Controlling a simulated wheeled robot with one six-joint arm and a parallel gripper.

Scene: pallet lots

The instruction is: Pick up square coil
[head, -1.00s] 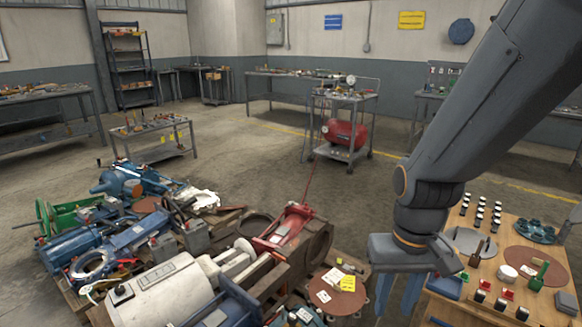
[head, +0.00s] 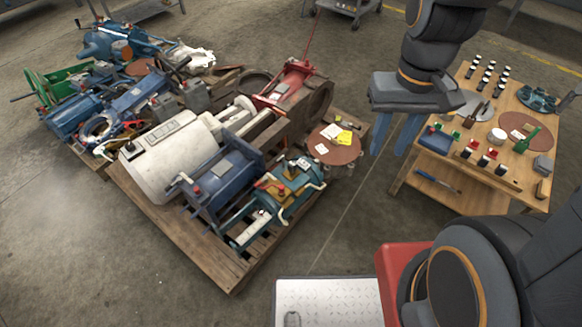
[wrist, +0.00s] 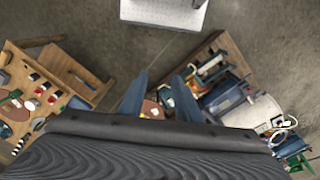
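I cannot make out with certainty which thing is the square coil. Many parts lie crowded on the wooden pallet (head: 228,278) at left and on the wooden workbench (head: 492,203) at right in the head view. A blue frame-like machine (head: 222,188) and a teal machine with yellow parts (head: 288,187) sit at the pallet's near right side. My gripper (head: 388,152) hangs between pallet and workbench, fingers down, apart and empty. In the wrist view its two blue fingers (wrist: 158,78) also stand apart with nothing between them.
A large white cylinder (head: 168,152) and a red machine (head: 291,84) crowd the pallet. A brown round top (head: 333,146) with notes stands beside it. Small black-and-white cylinders and a green tool (head: 525,139) stand on the workbench. Open concrete floor lies between pallet and workbench.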

